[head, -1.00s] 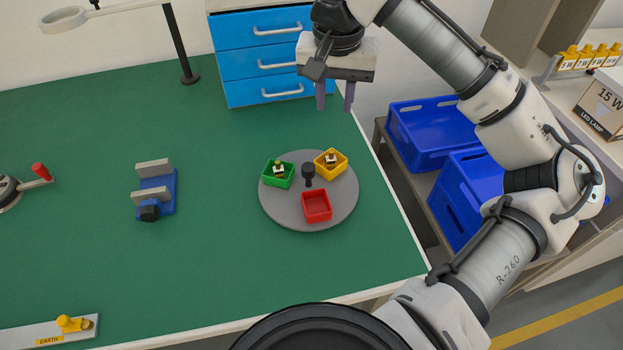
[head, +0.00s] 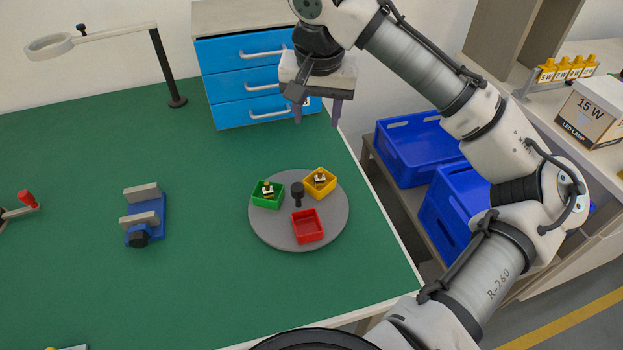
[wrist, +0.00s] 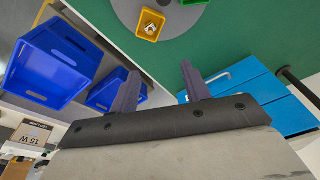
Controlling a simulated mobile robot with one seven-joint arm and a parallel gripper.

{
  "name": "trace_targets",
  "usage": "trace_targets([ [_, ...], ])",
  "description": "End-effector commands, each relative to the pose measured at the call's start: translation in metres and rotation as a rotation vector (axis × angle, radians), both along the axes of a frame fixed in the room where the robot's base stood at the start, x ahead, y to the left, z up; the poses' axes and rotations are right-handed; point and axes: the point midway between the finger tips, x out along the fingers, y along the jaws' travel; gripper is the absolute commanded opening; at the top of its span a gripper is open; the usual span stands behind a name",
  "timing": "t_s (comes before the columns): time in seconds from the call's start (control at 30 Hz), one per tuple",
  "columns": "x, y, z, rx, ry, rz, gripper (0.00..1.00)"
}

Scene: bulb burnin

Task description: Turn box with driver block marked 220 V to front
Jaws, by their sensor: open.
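A round grey turntable (head: 270,232) lies on the green bench top with a dark central knob (head: 297,193). On it stand a green box (head: 262,202) at left, a yellow box (head: 326,190) at back right and a red box (head: 307,228) at front. The green and yellow boxes each hold a small block with a dark and yellow top; their markings are too small to read. The red box looks empty. My gripper (head: 317,115) is open and empty, above and behind the turntable, before the drawers. The yellow box (wrist: 150,24) also shows in the wrist view.
A blue drawer unit (head: 255,85) stands at the back. A blue vise (head: 146,217) and a magnifier lamp (head: 165,70) are to the left. Blue crates (head: 412,148) sit on a lower shelf at right.

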Motion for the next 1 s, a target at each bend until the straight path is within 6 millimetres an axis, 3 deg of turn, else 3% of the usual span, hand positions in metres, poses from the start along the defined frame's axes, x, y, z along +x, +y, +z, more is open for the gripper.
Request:
trace_targets([
  [0.13,0.049,0.022,0.021,0.114,-0.249,-0.053,0.47],
  [0.27,0.101,0.045,0.062,0.245,-0.56,-0.06,0.47],
  [0.4,0.137,0.07,0.123,0.375,-0.893,0.011,0.47],
  [0.5,0.146,0.09,0.17,0.456,-1.115,0.112,0.47],
  [0.67,0.128,0.127,0.236,0.561,-1.427,0.365,0.47],
  [0.8,0.088,0.164,0.271,0.62,-1.632,0.673,0.47],
  [0.9,0.05,0.189,0.277,0.638,-1.723,0.936,0.47],
  [1.0,0.011,0.21,0.265,0.631,-1.76,1.226,0.47],
])
